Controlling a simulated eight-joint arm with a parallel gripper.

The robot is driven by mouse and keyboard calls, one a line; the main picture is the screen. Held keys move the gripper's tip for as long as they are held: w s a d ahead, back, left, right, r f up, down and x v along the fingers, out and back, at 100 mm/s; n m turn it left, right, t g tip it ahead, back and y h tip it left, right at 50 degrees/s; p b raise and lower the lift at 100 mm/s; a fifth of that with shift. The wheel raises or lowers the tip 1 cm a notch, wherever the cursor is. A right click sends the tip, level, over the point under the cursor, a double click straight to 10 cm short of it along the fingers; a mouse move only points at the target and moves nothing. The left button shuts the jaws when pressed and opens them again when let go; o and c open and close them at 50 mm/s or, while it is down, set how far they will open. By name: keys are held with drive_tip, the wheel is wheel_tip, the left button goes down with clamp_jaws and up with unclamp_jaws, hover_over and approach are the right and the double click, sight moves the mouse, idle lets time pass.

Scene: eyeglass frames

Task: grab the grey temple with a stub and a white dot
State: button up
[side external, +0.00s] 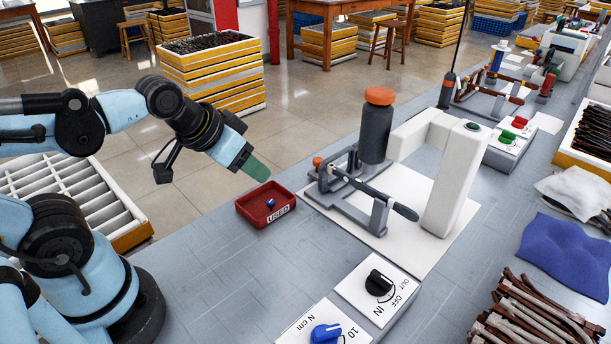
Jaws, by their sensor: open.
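A long dark grey piece (403,211), which looks like the grey temple, lies across a grey metal fixture (377,219) on a white base plate. A stub and a white dot are too small to make out for sure. My gripper (257,170) has green fingertips and is open. It hangs in the air to the left of the fixture, apart from the grey piece, above and behind the red tray. The gap between its fingers is hard to see from this side.
The red tray (248,212), marked USED, holds a small blue item. Brown temples (540,315) are piled at front right.

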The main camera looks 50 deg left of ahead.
drive_tip(key=shift+c, duration=0.5)
drive_tip(key=shift+w, duration=0.1)
drive_tip(key=w+d+r+m+g+h, duration=0.1)
drive_tip(key=w+r+m+g+h, duration=0.15)
drive_tip(key=w+r+m, duration=0.4)
drive_tip(key=m+g+h, duration=0.2)
drive_tip(key=m+g, duration=0.3)
drive_tip(key=m, duration=0.7)
approach(344, 172)
drive_tip(key=x, duration=0.2)
drive_tip(key=shift+w+f+n, duration=0.2)
drive_tip(key=shift+f+n, duration=0.05)
drive_tip(key=shift+f, duration=0.15)
drive_tip(key=shift+s+x, duration=0.1)
drive_tip(key=shift+x, duration=1.3)
drive_tip(key=shift+s+x, duration=0.15)
drive_tip(key=shift+x, duration=1.25)
drive_tip(key=shift+d, duration=0.1)
